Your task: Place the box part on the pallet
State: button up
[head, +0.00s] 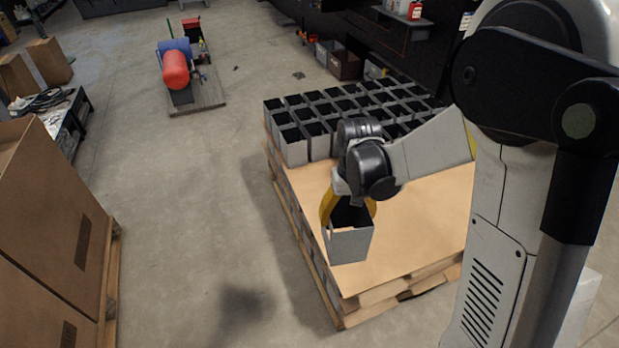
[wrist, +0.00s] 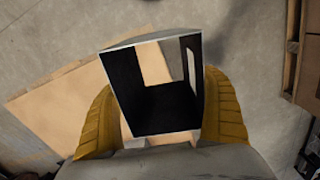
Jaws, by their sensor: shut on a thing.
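The box part (head: 348,246) is a grey, open-topped metal box with a dark inside. My gripper (head: 347,212), with yellow fingers, is shut on it. In the wrist view the box part (wrist: 155,85) sits between the two yellow fingers of my gripper (wrist: 158,120), and I look into its dark inside. In the head view the box part appears in front of the pallet's (head: 400,285) near left part, over or close to its cardboard top. I cannot tell if it touches. The pallet's cardboard also shows in the wrist view (wrist: 50,120).
Rows of similar grey boxes (head: 293,152) stand on the pallet's far part. Its near cardboard is bare. Large cardboard boxes (head: 50,230) on another pallet stand at the left, with clear floor (head: 190,200) between. A red and blue machine (head: 177,70) stands farther back.

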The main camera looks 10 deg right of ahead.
aim_at(316, 177)
jog(key=i+j, duration=0.15)
jog(key=j, duration=0.25)
jog(key=i+j+z, duration=0.1)
jog(key=j, duration=0.3)
jog(key=i+j, duration=0.25)
jog(key=j, duration=0.15)
jog(key=i+j+z, duration=0.15)
jog(key=j, duration=0.25)
jog(key=i+j, duration=0.1)
jog(key=j, duration=0.3)
jog(key=i+j, duration=0.2)
jog(key=i, duration=0.35)
jog(key=i+j+z, duration=0.15)
jog(key=i, duration=0.35)
